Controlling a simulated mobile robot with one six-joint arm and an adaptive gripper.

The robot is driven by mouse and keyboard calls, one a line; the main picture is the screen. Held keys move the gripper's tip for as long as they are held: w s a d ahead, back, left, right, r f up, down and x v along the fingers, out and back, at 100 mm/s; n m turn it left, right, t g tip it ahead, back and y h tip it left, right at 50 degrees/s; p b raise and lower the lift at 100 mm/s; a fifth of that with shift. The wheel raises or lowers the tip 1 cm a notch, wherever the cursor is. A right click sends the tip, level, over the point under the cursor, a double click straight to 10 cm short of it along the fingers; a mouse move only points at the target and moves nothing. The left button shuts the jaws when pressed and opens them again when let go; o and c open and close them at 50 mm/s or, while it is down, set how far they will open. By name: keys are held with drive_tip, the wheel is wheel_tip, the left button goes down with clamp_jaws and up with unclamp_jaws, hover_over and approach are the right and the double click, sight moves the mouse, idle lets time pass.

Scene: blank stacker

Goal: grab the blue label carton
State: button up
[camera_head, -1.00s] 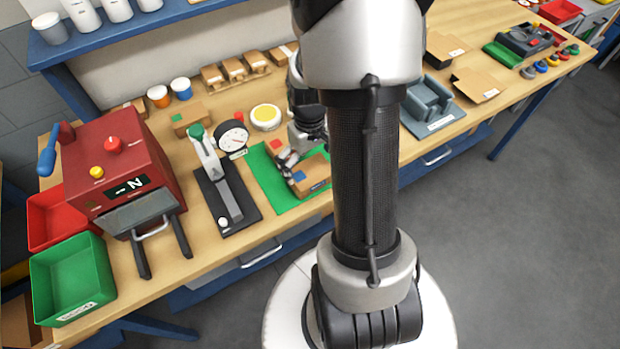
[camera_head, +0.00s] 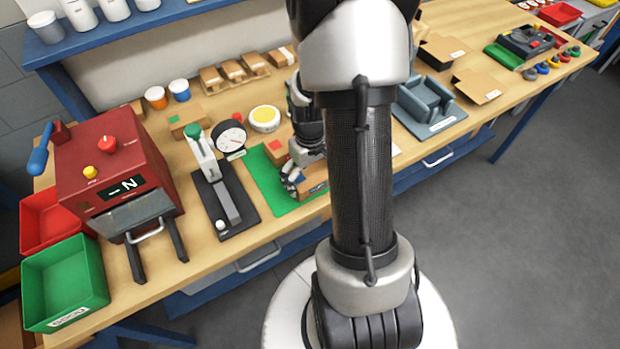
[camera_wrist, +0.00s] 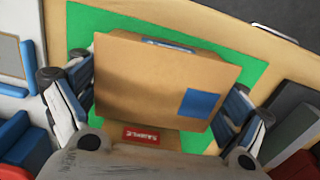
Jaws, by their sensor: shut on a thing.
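The blue label carton is a brown box (camera_wrist: 150,75) with a blue square label. It fills the middle of the wrist view. My gripper (camera_wrist: 158,92) is shut on it, with one finger against its left side and the other against its right side. In the head view the carton (camera_head: 315,188) shows only partly at the right of the green mat (camera_head: 262,178), behind my gripper and arm. I cannot tell whether it touches the mat. A carton with a red label (camera_head: 277,150) stands close behind it on the mat; its red label (camera_wrist: 148,136) shows in the wrist view.
A grey fixture (camera_head: 425,100) stands to the right.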

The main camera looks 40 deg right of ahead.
drive_tip(key=shift+c, duration=1.1)
drive_tip(key=shift+r, duration=0.1)
